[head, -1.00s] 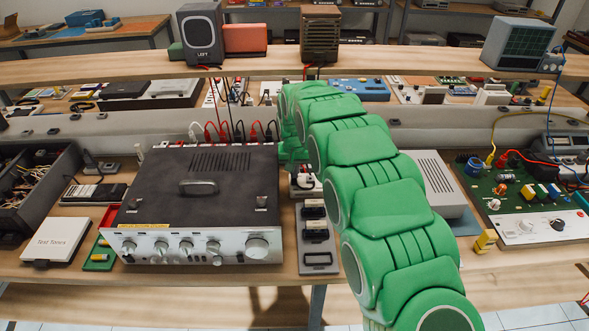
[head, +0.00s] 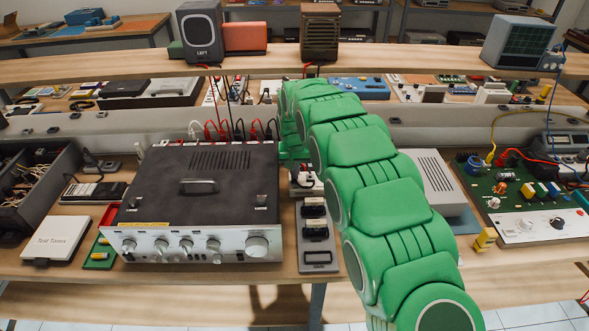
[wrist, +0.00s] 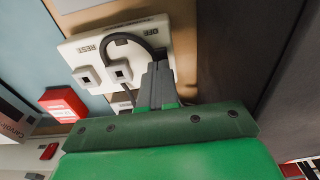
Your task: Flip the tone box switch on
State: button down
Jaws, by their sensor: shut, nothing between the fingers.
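In the wrist view, a white box (wrist: 72,52) lies close to my gripper, with lettering that looks like "REST" and "OFF". Two small square pieces with dark centres stand on it, and a dark cable curves over it. My gripper (wrist: 157,72) is shut and empty, its fingertips at the box beside the right square piece. I cannot tell whether they touch. In the head view, a small white box (head: 303,190) shows between the amplifier and my arm, partly hidden. My gripper is hidden there. The switch's position cannot be made out.
A large amplifier (head: 199,188) stands left of my arm, with cables plugged in behind. A white "Test Tones" case (head: 57,238) lies at far left. A grey box (head: 437,185) and a green circuit board (head: 495,190) stand right. A red block (wrist: 62,103) shows in the wrist view.

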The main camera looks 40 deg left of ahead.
jog(key=shift+s+d+f, duration=0.15)
jog(key=shift+s+d, duration=0.15)
notch_tip(320, 180, up, 14)
jog(key=shift+s+d, duration=0.2)
jog(key=shift+s, duration=0.05)
dwell(0.6)
jog(key=shift+w, duration=0.15)
jog(key=shift+a+r, duration=0.15)
jog(key=shift+r, duration=0.1)
jog(key=shift+f, duration=0.15)
dwell(0.4)
jog(key=f, duration=0.4)
jog(key=w+a+f, duration=0.1)
jog(key=f, duration=0.8)
jog(key=shift+w+a+f, duration=0.15)
jog(key=shift+f, duration=0.2)
